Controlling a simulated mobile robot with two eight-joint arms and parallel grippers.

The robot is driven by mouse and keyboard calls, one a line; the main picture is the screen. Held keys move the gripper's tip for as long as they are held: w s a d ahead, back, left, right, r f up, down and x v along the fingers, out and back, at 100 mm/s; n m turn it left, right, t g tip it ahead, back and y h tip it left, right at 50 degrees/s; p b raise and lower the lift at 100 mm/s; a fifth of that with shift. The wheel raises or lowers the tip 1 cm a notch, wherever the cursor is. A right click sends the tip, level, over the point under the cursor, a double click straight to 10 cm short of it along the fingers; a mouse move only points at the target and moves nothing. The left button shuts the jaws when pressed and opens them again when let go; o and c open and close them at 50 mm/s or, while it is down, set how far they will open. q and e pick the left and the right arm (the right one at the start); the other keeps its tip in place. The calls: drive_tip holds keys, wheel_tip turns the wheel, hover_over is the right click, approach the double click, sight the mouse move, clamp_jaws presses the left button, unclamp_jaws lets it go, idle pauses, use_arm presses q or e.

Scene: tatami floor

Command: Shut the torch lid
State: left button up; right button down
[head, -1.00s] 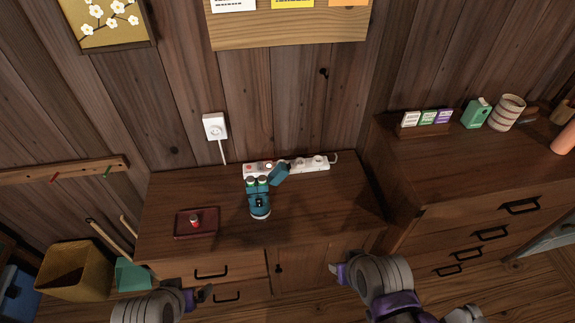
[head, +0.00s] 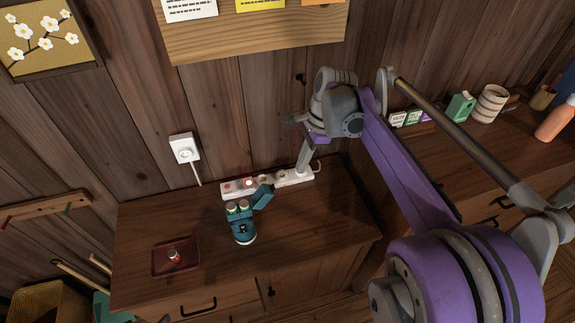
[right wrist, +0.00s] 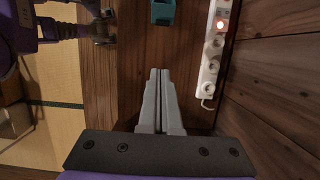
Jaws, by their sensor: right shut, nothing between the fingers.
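Part of the torch also shows at the top edge of the right wrist view (right wrist: 163,12). My right gripper (head: 301,171) is shut and empty, pointing down to the right of the lid and apart from it; its closed fingers show in the right wrist view (right wrist: 160,72). My left gripper (right wrist: 103,28) shows partly at the top left there; its jaws are unclear.
A white power strip (head: 240,188) with a lit light lies behind the torch along the wall. A dark red tray (head: 192,268) with a small red item stands to the left. The cabinet top (head: 310,230) right of the torch is clear. A higher cabinet stands further right.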

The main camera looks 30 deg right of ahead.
drive_tip(key=s+x, duration=0.1)
drive_tip(key=x, duration=0.8)
use_arm(q)
drive_tip(key=shift+w+r+p, duration=0.1)
drive_tip(key=shift+r+p, duration=0.2)
drive_tip(key=shift+r, duration=0.05)
use_arm(e)
drive_tip(key=a+r, duration=0.1)
drive_tip(key=w+a, duration=0.1)
drive_tip(key=a+r, duration=0.1)
drive_tip(key=shift+w+r, duration=0.3)
drive_tip(key=shift+r, duration=0.05)
use_arm(q)
drive_tip(key=shift+r, duration=0.1)
use_arm(e)
drive_tip(key=shift+r, duration=0.15)
use_arm(q)
drive_tip(key=shift+a+r, duration=0.1)
drive_tip(key=shift+a, duration=0.5)
use_arm(e)
drive_tip(key=shift+a+r+h, duration=0.25)
drive_tip(key=shift+a+h, duration=0.05)
drive_tip(key=shift+h, duration=0.2)
use_arm(q)
drive_tip(key=shift+a, duration=0.15)
use_arm(e)
drive_tip(key=shift+w+r, duration=0.1)
